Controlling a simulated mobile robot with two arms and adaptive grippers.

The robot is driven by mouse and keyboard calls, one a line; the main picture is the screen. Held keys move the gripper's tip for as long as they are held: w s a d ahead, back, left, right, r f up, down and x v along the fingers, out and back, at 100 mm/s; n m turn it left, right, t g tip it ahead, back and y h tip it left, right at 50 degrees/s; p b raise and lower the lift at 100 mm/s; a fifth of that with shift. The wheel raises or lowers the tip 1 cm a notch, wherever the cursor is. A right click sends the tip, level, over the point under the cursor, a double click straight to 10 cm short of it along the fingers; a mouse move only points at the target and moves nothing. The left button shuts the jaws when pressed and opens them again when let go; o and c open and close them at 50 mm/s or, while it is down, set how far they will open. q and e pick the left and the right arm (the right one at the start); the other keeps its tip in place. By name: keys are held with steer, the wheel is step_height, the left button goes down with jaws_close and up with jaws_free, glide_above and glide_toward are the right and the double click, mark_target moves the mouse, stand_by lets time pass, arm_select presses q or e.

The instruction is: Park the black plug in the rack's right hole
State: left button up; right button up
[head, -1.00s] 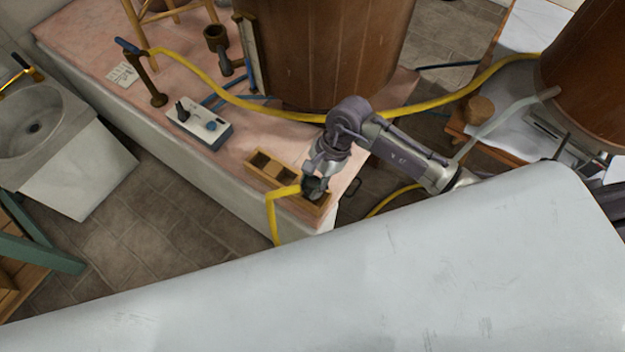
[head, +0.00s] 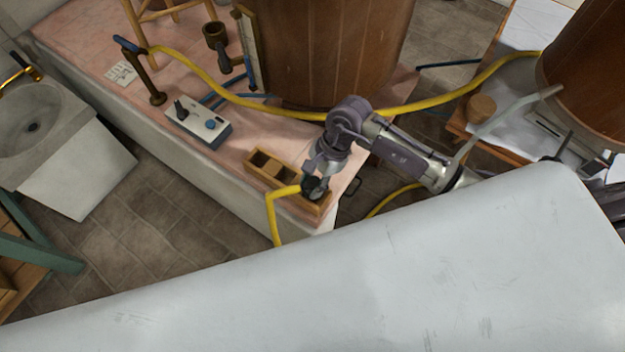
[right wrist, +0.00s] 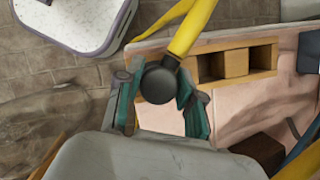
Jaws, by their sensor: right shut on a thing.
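My right gripper (head: 314,187) is at the right end of the wooden rack (head: 284,174), on the near corner of the pink-topped platform. In the right wrist view its teal fingers (right wrist: 160,98) are shut on the black plug (right wrist: 158,85), which shows as a round dark end on a yellow hose. The rack (right wrist: 236,64) also shows there, with two square openings; its other end is hidden behind the hose and plug. I cannot tell whether the plug is inside the right hole or above it. My left gripper is not in view.
The yellow hose (head: 240,102) also runs across the platform. A stone sink (head: 40,120) stands at the left.

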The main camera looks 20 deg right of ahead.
steer(key=shift+f+b, duration=0.7)
steer(key=shift+b, duration=0.3)
stand_by(1.9)
steer(key=o, duration=1.3)
steer(key=shift+c, duration=0.2)
steer(key=shift+r, duration=0.15)
steer(key=shift+r+p, duration=2.2)
steer(key=shift+r, duration=1.2)
